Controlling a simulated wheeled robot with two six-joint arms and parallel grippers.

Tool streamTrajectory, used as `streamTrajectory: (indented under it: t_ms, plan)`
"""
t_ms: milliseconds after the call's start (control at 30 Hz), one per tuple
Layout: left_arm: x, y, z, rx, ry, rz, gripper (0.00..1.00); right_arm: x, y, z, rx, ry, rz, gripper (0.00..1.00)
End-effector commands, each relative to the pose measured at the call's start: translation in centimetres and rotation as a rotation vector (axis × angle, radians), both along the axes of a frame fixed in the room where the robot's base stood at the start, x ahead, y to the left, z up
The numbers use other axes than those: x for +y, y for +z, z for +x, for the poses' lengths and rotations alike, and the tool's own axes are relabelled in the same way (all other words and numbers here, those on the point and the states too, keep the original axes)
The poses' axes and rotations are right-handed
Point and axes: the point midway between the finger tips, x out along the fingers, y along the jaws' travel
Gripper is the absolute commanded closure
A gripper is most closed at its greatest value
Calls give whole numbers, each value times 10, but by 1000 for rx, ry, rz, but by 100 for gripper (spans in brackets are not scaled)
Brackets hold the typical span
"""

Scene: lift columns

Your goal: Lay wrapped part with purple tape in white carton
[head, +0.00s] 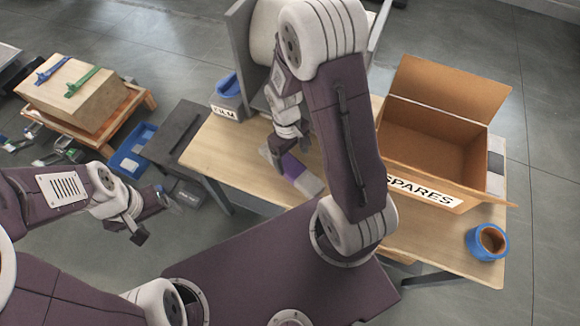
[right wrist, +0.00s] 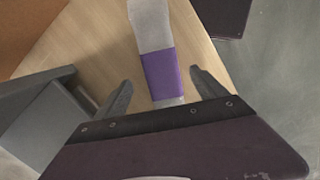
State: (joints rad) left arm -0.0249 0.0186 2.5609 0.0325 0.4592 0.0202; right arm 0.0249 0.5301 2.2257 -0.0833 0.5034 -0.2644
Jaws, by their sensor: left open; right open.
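The wrapped part (head: 307,183) is pale grey with a purple tape band and lies on the wooden table (head: 220,150). In the right wrist view the wrapped part (right wrist: 151,28) extends between my fingers, its purple tape (right wrist: 161,73) level with the fingertips. My right gripper (right wrist: 160,78) is open around it, with a gap on both sides; in the head view it is partly hidden by my arm. My left gripper (head: 152,216) is open and empty, left of the table. An open brown carton (head: 425,140) labelled SPARES stands right; I see no clearly white carton.
A blue tape roll (head: 487,243) lies at the table's right corner. A grey-white item (head: 495,165) shows beside the carton. A blue tray (head: 130,150) is further left.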

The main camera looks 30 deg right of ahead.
Motion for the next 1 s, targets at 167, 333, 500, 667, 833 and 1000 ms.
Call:
streamTrajectory:
  t_ms: [167,333,500,667,833,1000]
  plan:
    - [0,-3,0,-1,0,0,22,0,-9,0,0,0,0,18]
    - [0,-17,0,-1,0,0,22,4,-42,-1,2,0,-1,18]
    - [0,-20,0,-1,0,0,22,3,-56,-3,-2,-1,1,18]
    - [0,-19,0,-1,0,0,22,3,-55,-3,-3,-1,1,18]
    - [0,-19,0,-1,0,0,22,3,-55,-3,-2,-1,1,54]
    - [0,-19,0,-1,0,0,22,3,-55,-3,-2,-1,1,100]
